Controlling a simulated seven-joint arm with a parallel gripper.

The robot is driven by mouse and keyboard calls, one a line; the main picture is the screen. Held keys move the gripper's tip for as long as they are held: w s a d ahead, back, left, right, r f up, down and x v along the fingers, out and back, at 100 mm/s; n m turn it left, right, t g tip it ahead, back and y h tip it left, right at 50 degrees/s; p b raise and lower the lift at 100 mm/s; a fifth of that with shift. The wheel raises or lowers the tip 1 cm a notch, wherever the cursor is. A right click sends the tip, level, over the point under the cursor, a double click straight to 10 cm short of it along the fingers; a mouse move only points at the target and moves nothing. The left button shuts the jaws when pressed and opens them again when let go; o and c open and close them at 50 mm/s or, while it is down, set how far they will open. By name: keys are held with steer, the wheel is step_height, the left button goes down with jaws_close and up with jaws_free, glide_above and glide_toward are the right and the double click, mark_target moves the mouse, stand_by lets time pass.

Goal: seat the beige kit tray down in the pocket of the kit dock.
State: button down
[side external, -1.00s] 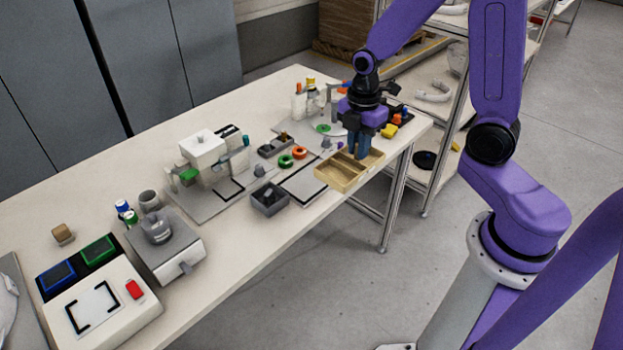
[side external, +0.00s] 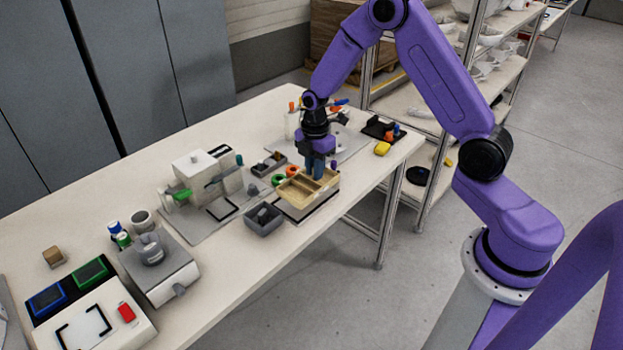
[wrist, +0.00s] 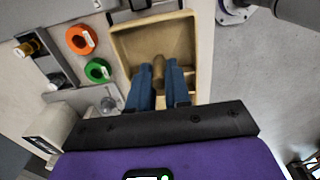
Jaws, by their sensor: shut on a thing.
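The beige kit tray (side external: 322,184) is an open box with a divider. It is over the kit dock (side external: 309,211), whose pale side and dark edge show below it near the front edge of the table. My gripper (side external: 315,175) points down into the tray and is shut on its middle. In the wrist view the blue fingers close on the divider of the tray (wrist: 124,45). The tray covers the dock's pocket, so I cannot tell whether a gap is left between them.
A dark grey bin (side external: 264,220) stands close to the left of the dock. Green and orange rings (wrist: 80,39) and a small compartment box (side external: 268,164) lie behind it. A white fixture (side external: 200,172) stands further left. A grey mat (side external: 340,143) has open space to the right.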

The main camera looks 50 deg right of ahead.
mark_target(311, 180)
steer(key=shift+w+f, duration=0.55)
steer(key=shift+f, duration=1.7)
steer(key=shift+f, duration=0.1)
steer(key=c, duration=1.1)
jaws_free()
step_height(311, 180, up, 12)
steer(key=shift+r, duration=0.2)
